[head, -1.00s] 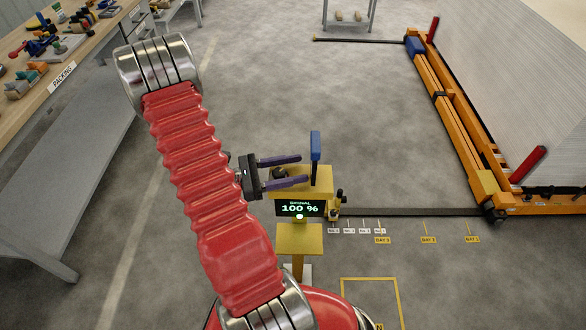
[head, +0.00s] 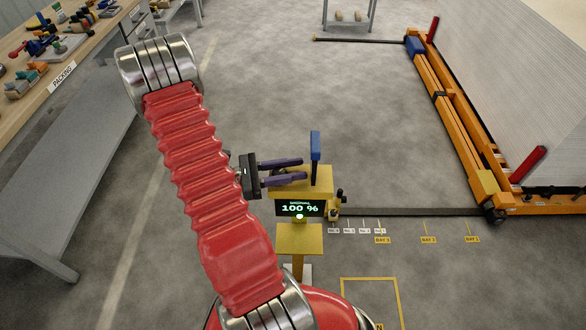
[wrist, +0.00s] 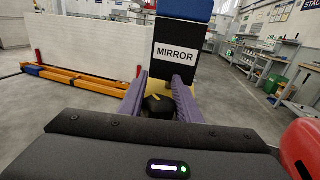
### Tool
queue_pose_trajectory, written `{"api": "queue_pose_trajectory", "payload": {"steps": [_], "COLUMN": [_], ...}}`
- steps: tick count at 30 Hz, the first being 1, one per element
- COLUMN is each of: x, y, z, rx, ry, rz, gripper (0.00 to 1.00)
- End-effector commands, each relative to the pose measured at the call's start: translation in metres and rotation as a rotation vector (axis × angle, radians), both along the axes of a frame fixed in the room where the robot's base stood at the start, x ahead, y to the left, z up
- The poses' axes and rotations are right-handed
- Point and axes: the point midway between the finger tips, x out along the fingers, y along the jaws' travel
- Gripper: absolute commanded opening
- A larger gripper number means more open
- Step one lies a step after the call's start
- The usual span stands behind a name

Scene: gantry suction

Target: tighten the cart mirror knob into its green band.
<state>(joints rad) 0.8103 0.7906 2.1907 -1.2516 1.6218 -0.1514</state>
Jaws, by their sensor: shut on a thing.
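The mirror knob (wrist: 158,105) is black with a yellow pointer and sits on the yellow cart stand (head: 318,183). In the wrist view it lies between the two purple fingers of my gripper (head: 303,169), which are shut on it. In the head view the fingers reach in from the left over the stand's top and mostly hide the knob. Behind the knob stands a black panel with a white MIRROR label (wrist: 176,54) and a blue top, a blue upright (head: 315,145) in the head view. I cannot make out a green band.
An orange gantry frame (head: 455,120) and a pale stack stand at right. A packing bench (head: 100,70) is at left.

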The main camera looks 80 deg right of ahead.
Motion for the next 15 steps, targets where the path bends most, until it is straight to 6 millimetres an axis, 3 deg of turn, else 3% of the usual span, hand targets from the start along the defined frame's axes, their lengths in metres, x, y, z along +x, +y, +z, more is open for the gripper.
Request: {"api": "queue_pose_trajectory", "payload": {"steps": [8, 15], "x": [-0.0022, -0.0024], "y": [0.0047, 0.0058], "z": [-0.0005, -0.0003], "rx": [0.0, 0.001], "ry": [-0.001, 0.0], "rz": [-0.144, -0.161], "gripper": [0.08, 0.08]}}
